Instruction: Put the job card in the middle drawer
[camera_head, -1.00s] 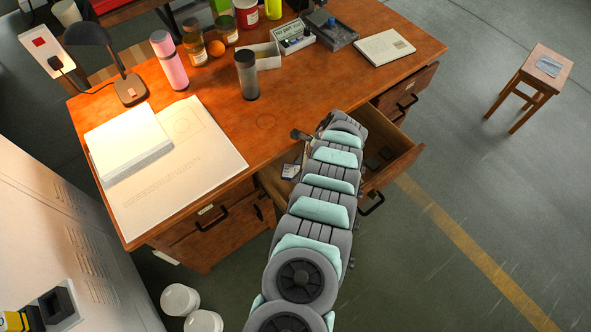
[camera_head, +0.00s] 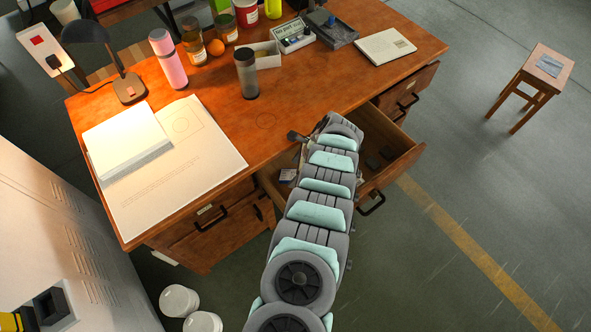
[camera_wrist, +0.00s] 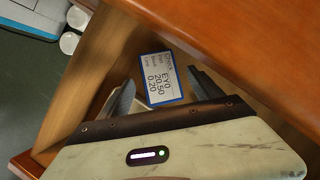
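The job card (camera_wrist: 163,78), white with a blue border and printed numbers, lies inside the open middle drawer (camera_head: 405,157). In the head view a small pale patch of the card (camera_head: 287,176) shows at the drawer's left end. My gripper (camera_wrist: 160,84) reaches down into the drawer over the card. In the wrist view its two fingers stand apart, one on each side of the card, with narrow gaps at the card's edges. In the head view my arm hides the fingers and part of the drawer.
Dark small blocks (camera_head: 373,163) lie in the drawer's right part. The desk top (camera_head: 310,100) overhangs the drawer's back.

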